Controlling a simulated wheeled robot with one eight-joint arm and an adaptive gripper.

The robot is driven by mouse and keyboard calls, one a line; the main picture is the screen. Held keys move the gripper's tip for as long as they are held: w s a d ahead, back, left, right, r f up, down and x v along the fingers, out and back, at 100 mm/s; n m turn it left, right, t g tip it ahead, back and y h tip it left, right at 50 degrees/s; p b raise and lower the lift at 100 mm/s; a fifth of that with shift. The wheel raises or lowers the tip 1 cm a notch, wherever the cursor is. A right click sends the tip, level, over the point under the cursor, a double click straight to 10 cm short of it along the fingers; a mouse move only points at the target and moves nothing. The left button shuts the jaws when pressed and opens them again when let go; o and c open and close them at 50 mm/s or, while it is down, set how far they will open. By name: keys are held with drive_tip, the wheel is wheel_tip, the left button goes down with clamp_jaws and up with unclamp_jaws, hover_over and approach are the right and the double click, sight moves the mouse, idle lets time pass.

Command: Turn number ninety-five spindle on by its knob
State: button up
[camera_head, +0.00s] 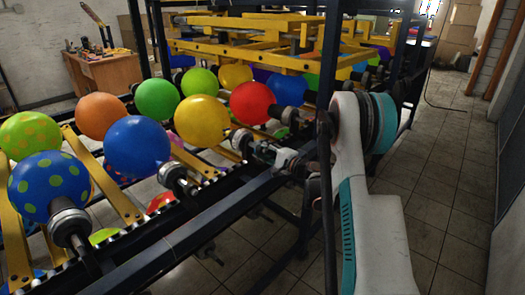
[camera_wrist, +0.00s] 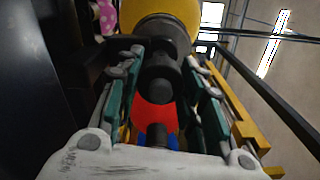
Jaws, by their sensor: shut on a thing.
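A yellow balloon (camera_head: 202,120) sits on a dark round spindle (camera_head: 240,139) on the near rail. My gripper (camera_head: 254,148) is at the outer end of this spindle. In the wrist view the same spindle (camera_wrist: 160,72) runs between my two fingers (camera_wrist: 160,62), with the yellow balloon (camera_wrist: 160,12) beyond it. My gripper is shut on the dark knob end of the spindle. No number is readable in either view, and the fingers partly hide the knob.
A blue balloon (camera_head: 138,147) and a dotted blue balloon (camera_head: 48,187) sit on neighbouring spindles to the left. A red balloon (camera_head: 252,104) is behind, to the right. A dark frame rail (camera_head: 205,235) runs along the front. Tiled floor (camera_head: 440,190) at right is clear.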

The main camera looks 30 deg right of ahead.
drive_tip(key=o, duration=1.1)
drive_tip(key=v, duration=1.2)
